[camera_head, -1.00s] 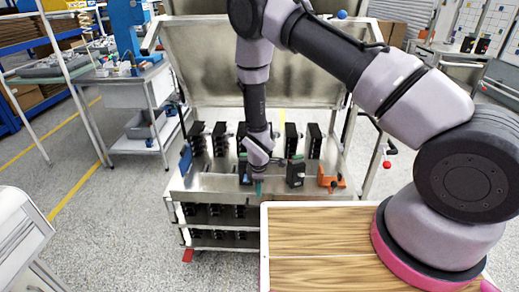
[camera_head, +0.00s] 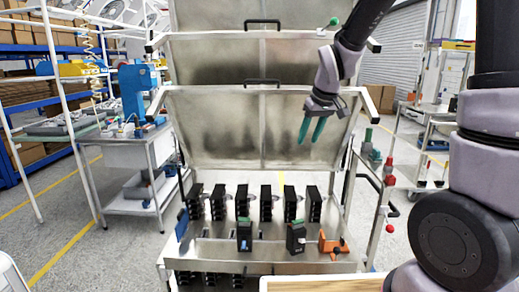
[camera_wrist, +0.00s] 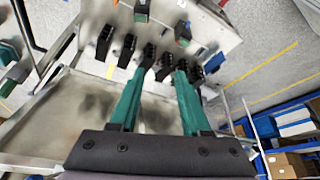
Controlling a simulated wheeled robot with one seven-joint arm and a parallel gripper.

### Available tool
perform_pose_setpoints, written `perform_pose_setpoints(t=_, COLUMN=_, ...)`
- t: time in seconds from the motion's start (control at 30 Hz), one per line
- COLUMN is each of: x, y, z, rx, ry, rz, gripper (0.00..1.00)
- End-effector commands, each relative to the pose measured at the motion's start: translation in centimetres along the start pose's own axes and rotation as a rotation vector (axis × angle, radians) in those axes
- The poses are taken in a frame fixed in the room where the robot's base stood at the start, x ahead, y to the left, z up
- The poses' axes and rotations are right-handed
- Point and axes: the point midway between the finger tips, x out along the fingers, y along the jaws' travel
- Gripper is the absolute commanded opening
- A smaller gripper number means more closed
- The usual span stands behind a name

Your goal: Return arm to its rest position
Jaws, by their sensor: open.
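My gripper (camera_head: 312,130) is raised in front of the upright metal panel (camera_head: 215,130) of the cart, well above the cart's shelf. Its two green fingers are apart with nothing between them, and both show in the wrist view (camera_wrist: 158,95). My arm comes down from the top right of the head view. Below it on the metal shelf (camera_head: 215,255) stand a black breaker with a blue part (camera_head: 244,236), a second black breaker (camera_head: 296,237) and an orange device (camera_head: 332,246).
Several black breakers (camera_head: 266,203) stand in a row behind the shelf. A side table (camera_head: 140,150) with a blue machine (camera_head: 135,92) is at left. A wooden top (camera_head: 330,283) lies at the bottom. The air around my gripper is clear, with the panel behind it.

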Motion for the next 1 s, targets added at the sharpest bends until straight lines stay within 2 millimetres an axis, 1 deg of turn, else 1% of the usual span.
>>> perform_pose_setpoints(t=0.03, x=-2.7, y=0.8, z=0.5, rx=0.061, ry=0.028, rz=0.002, gripper=0.47)
perform_pose_setpoints(t=0.07, x=-4.1, y=1.2, z=0.9, rx=0.098, ry=0.039, rz=0.002, gripper=0.47)
perform_pose_setpoints(t=0.1, x=-5.9, y=1.6, z=1.6, rx=0.146, ry=0.055, rz=0.001, gripper=0.47)
perform_pose_setpoints(t=0.17, x=-8.4, y=2.1, z=2.7, rx=0.218, ry=0.077, rz=0.000, gripper=0.47)
perform_pose_setpoints(t=0.2, x=-10.1, y=2.4, z=3.5, rx=0.264, ry=0.092, rz=-0.001, gripper=0.47)
perform_pose_setpoints(t=0.3, x=-13.8, y=2.8, z=5.9, rx=0.380, ry=0.130, rz=-0.004, gripper=0.47)
perform_pose_setpoints(t=0.4, x=-16.9, y=2.9, z=8.4, rx=0.490, ry=0.169, rz=-0.007, gripper=0.47)
perform_pose_setpoints(t=0.5, x=-19.2, y=2.6, z=10.8, rx=0.583, ry=0.202, rz=-0.011, gripper=0.47)
perform_pose_setpoints(t=0.6, x=-20.7, y=2.3, z=12.6, rx=0.652, ry=0.228, rz=-0.014, gripper=0.47)
perform_pose_setpoints(t=0.7, x=-21.5, y=2.1, z=13.7, rx=0.695, ry=0.243, rz=-0.017, gripper=0.47)
perform_pose_setpoints(t=0.8, x=-21.8, y=1.9, z=14.2, rx=0.716, ry=0.248, rz=-0.018, gripper=0.47)
perform_pose_setpoints(t=1.0, x=-21.8, y=1.9, z=14.3, rx=0.717, ry=0.248, rz=-0.018, gripper=0.47)
